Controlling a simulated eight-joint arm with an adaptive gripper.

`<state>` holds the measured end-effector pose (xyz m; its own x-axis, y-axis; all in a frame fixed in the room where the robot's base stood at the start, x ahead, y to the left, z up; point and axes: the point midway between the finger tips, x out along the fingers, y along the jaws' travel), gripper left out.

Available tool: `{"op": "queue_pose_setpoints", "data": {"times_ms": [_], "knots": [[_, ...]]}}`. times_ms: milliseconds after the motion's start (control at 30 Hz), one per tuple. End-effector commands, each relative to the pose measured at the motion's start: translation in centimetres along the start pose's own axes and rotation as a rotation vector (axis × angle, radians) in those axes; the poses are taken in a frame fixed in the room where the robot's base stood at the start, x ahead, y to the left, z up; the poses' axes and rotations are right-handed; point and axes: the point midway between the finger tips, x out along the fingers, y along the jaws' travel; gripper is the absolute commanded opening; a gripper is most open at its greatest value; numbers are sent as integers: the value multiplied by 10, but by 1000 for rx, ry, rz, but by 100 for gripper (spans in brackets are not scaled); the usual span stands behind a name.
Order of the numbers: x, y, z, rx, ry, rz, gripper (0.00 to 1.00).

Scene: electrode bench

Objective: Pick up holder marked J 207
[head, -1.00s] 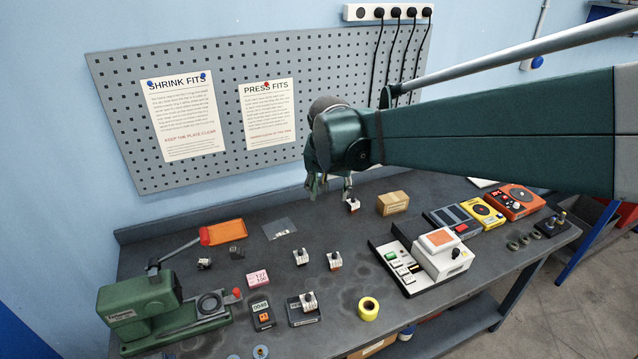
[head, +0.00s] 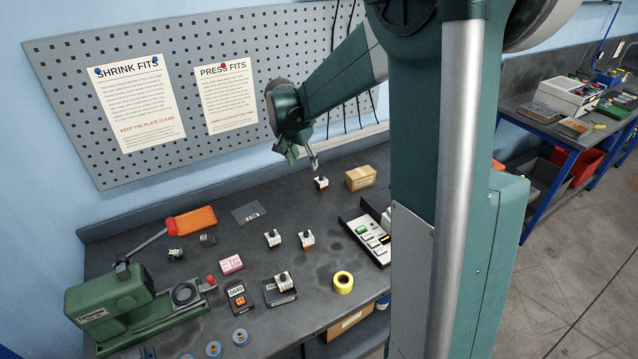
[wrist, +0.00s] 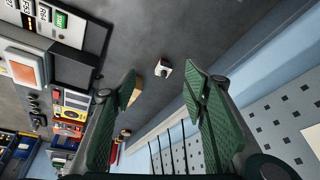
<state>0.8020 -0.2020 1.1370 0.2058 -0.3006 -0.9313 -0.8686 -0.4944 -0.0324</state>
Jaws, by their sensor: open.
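A small holder with a white body, dark top and brown base (head: 321,183) stands apart near the back of the bench. It also shows in the wrist view (wrist: 163,68), beyond my fingertips and roughly between them. Similar holders stand mid-bench, one on the left (head: 272,238) and one on the right (head: 306,239). Another (head: 284,281) sits on a small dark device. A further one (head: 175,254) lies near the lever press. No marking is legible, so I cannot tell which is J 207. My gripper (head: 304,160) is open and empty, above and slightly left of the back holder.
A cardboard box (head: 360,178) stands right of the back holder. A white-and-black instrument (head: 370,238) is partly hidden by my arm. A yellow tape roll (head: 343,282), pink block (head: 231,264) and green press (head: 115,300) occupy the front and left. The pegboard (head: 180,100) rises behind.

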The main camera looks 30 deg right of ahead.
Motion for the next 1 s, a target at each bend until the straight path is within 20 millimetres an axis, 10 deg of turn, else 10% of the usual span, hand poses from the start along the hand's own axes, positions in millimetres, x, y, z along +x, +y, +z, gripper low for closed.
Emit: {"op": "queue_pose_setpoints", "data": {"times_ms": [1000], "knots": [[178, -27, -64, 356, 27, 177, 44]]}}
